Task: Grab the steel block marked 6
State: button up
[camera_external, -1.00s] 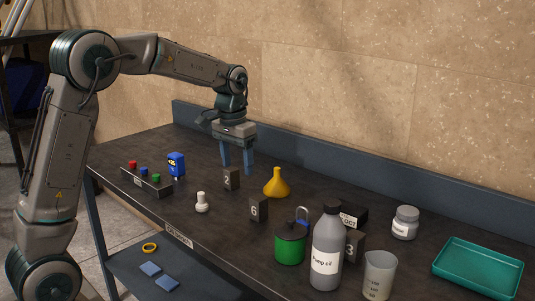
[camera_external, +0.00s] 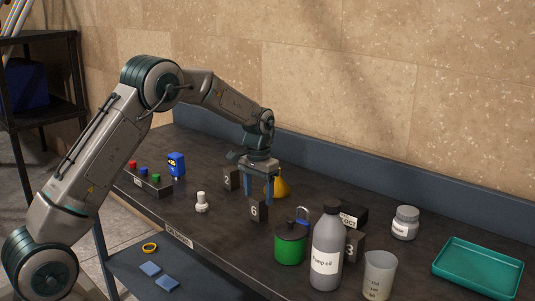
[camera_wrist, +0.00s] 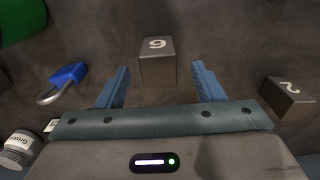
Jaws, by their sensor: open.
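The steel block marked 6 (camera_external: 258,210) stands upright on the dark bench in the middle of the external view. In the wrist view the block marked 6 (camera_wrist: 158,62) sits between and slightly beyond the two blue fingertips, with a gap on each side. My gripper (camera_external: 257,190) is open just above and behind the block, fingers pointing down; its spread blue fingers also show in the wrist view (camera_wrist: 160,85). The fingers do not appear to touch the block.
The block marked 2 (camera_wrist: 289,97) stands to the right in the wrist view; a blue padlock (camera_wrist: 64,82) is on the left. A yellow funnel (camera_external: 282,186) is behind my gripper. A white pawn-like piece (camera_external: 201,203), green can (camera_external: 290,245) and pump oil bottle (camera_external: 327,250) stand nearby.

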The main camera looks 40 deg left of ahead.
aim_at(259, 207)
jog(key=shift+f+p, duration=0.95)
jog(key=shift+f, duration=1.85)
grip_shut()
jog(key=shift+r, duration=0.1)
